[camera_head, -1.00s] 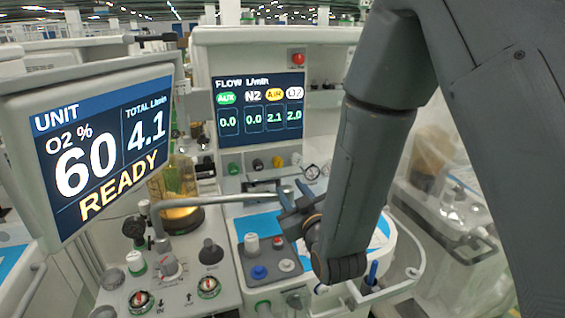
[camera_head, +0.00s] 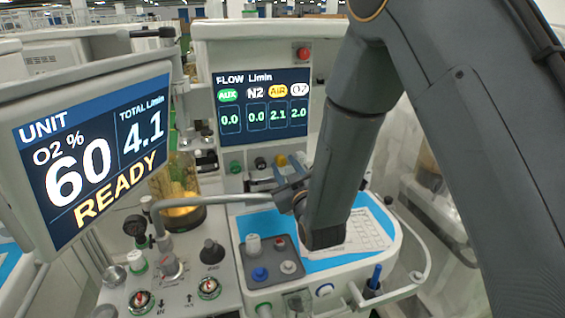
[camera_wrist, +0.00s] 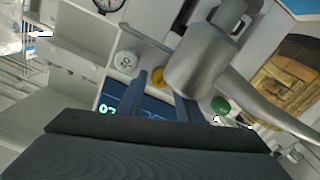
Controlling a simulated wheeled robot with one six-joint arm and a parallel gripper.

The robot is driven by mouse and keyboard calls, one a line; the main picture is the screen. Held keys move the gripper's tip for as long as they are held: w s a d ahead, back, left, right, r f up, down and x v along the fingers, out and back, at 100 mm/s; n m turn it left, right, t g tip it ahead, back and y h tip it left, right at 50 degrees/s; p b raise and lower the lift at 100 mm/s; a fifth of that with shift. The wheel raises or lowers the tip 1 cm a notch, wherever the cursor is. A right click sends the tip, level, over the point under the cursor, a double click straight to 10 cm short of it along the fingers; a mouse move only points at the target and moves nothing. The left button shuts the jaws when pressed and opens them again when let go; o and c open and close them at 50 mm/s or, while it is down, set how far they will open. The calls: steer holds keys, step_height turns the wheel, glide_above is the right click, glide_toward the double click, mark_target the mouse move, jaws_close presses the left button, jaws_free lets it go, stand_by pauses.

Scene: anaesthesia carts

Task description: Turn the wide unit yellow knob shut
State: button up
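The yellow knob (camera_head: 281,160) sits in the knob row under the flow display (camera_head: 262,105), below the yellow AIR column, which reads 2.1. It also shows in the wrist view (camera_wrist: 157,77), beside a white knob (camera_wrist: 127,65). My gripper (camera_head: 291,186) is just below and in front of the row in the head view. In the wrist view my gripper's two fingers (camera_wrist: 160,92) are apart and empty, pointing toward the yellow knob, which appears between their tips. I cannot tell whether they touch it.
A grey metal tube (camera_wrist: 200,62) crosses close to the right finger. A green knob (camera_wrist: 221,105) lies right of it. The front tray (camera_head: 232,222) with a small knob panel (camera_head: 273,275) is under my arm. The READY monitor (camera_head: 95,150) stands at left.

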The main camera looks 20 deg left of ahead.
steer(key=shift+w+a, duration=0.4)
steer(key=shift+w, duration=0.1)
steer(key=c, duration=0.8)
steer(key=shift+o, duration=0.2)
steer(key=m+b, duration=0.3)
steer(key=m, duration=0.1)
steer(key=shift+f+m, duration=0.15)
steer(key=shift+m, duration=0.15)
steer(key=m+b, duration=0.3)
steer(key=m, duration=0.2)
steer(key=shift+m+b, duration=0.3)
